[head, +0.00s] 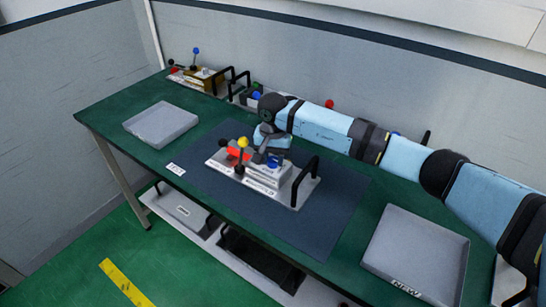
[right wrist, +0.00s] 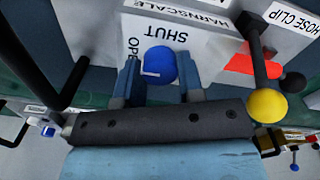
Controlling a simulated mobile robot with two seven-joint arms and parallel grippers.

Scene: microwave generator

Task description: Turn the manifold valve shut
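The manifold unit (head: 255,176) is a pale block on a plate on the dark blue mat (head: 316,222). In the head view my right gripper (head: 272,157) is over it from above, beside the yellow-ball lever (head: 243,143). In the right wrist view the blue valve knob (right wrist: 161,67) lies between the fingers of my right gripper (right wrist: 160,78). The fingers are apart, with a narrow gap on the left of the knob; contact on its right is unclear. A label reading SHUT (right wrist: 167,33) shows above the knob; the OPEN label beside it is partly hidden. My left gripper is not in view.
A red handle (head: 238,154) and black handle (head: 305,182) stand close to the gripper. Grey trays sit left (head: 160,124) and right (head: 415,255) on the green table. Other units (head: 196,77) line the back, partly behind my right arm.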

